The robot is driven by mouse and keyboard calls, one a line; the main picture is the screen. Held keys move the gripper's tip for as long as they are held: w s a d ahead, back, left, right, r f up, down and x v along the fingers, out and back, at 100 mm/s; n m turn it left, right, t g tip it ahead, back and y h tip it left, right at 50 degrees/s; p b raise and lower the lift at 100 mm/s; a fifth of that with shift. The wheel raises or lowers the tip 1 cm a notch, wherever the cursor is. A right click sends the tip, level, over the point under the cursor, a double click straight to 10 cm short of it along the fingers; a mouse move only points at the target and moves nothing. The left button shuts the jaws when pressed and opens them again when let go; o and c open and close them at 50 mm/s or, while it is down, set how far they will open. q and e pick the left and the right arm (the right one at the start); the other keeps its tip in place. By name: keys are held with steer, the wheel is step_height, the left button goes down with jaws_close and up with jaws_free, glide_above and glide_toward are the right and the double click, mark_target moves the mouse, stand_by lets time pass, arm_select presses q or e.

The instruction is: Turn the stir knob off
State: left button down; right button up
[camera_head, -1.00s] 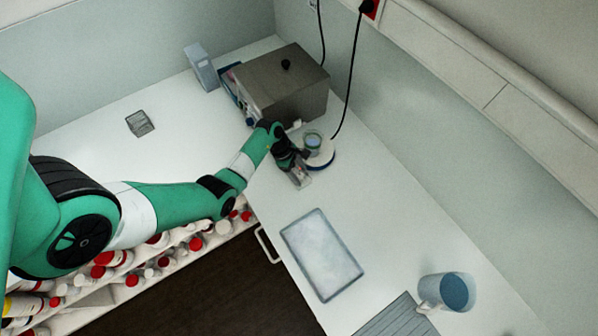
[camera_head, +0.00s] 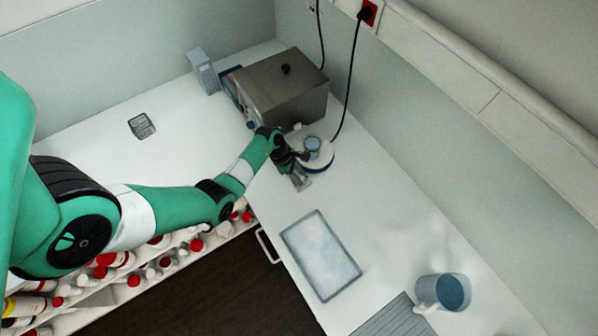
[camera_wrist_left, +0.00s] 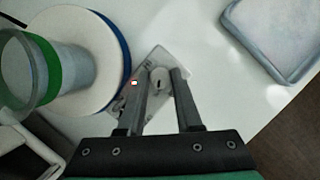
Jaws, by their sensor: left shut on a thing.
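The stirrer (camera_head: 322,160) has a round white top with a blue rim and stands on the bench near the metal box. A beaker (camera_head: 312,144) with a green band is on its top. In the left wrist view, the stirrer's round plate (camera_wrist_left: 92,95) is at the left, with the beaker (camera_wrist_left: 62,75) on it. The stir knob (camera_wrist_left: 159,79), small, round and white with a dark mark, sits on the stirrer's flat front panel. My left gripper (camera_head: 300,180) is at that panel; in the wrist view its fingers (camera_wrist_left: 160,88) are on either side of the knob, shut on it.
A metal box (camera_head: 285,90) with a black top knob stands behind the stirrer. A shallow tray (camera_head: 322,256) lies on the bench towards the front, and a blue-grey mug (camera_head: 445,291) stands at the right. A calculator-like item (camera_head: 142,125) lies on the left bench.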

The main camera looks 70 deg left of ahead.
arm_select(q)
steer(key=c, duration=0.6)
jaws_free()
steer(key=p+v, duration=0.3)
steer(key=v, duration=0.8)
steer(key=shift+s+r, duration=0.1)
steer(key=shift+r, duration=0.15)
steer(key=shift+a, duration=0.1)
